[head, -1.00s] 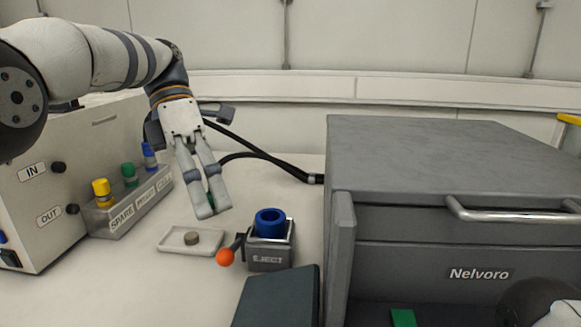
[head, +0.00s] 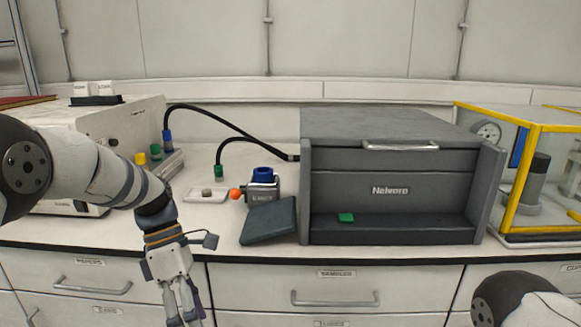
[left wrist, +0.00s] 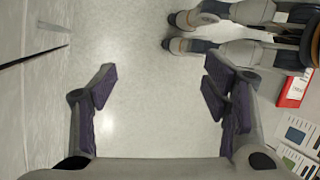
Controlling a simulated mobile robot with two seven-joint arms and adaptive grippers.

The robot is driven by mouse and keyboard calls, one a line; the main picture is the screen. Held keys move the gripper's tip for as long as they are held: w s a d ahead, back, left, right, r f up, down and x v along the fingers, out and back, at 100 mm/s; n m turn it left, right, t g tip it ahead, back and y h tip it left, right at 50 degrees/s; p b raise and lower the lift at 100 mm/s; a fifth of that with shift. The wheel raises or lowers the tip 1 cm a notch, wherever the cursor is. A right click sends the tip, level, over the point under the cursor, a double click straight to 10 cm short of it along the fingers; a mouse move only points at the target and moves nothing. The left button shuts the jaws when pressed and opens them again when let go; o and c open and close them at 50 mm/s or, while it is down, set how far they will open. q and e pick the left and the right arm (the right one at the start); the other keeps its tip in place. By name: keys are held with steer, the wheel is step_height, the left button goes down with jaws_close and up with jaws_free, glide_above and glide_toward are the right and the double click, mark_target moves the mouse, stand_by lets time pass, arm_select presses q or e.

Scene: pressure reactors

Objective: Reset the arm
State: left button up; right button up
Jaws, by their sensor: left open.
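My left gripper (head: 184,314) hangs pointing down in front of the bench drawers, its fingertips near the bottom edge of the head view. The left wrist view shows its fingers (left wrist: 160,88) spread wide apart, with nothing between them and bare floor below. My left arm (head: 85,168) reaches in from the left and bends down past the bench's front edge. Part of my right arm (head: 532,305) shows at the lower right of the head view. I cannot see my right gripper.
The bench holds a grey Nelvoro box (head: 400,190), an eject block with a blue ring (head: 263,176), a small tray (head: 190,195), a hose's green plug (head: 219,172) and a yellow-framed case (head: 528,180). The bench's front edge (head: 250,257) lies close behind my left gripper.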

arm_select(q)
steer(key=s+a+f+m+y, duration=0.35)
steer(key=s+f+m, duration=0.45)
steer(key=s+f, duration=0.95)
steer(key=s+a+f+m+t, duration=0.1)
steer(key=s+m, duration=0.5)
steer(key=s, duration=0.5)
steer(key=s+a+f+m+p, duration=0.1)
steer(key=s+m, duration=0.5)
steer(key=s, duration=0.5)
steer(key=shift+s+a+f+m+t, duration=0.15)
steer(key=shift+s+a+m+t, duration=0.15)
steer(key=shift+m+t, duration=0.1)
arm_select(e)
steer(key=shift+w+r+t, duration=0.2)
steer(key=shift+w+r, duration=0.05)
steer(key=shift+r, duration=0.25)
steer(key=shift+w+r+t, duration=0.2)
steer(key=shift+w+r, duration=0.05)
steer(key=shift+r, duration=0.2)
arm_select(q)
steer(key=shift+w, duration=0.1)
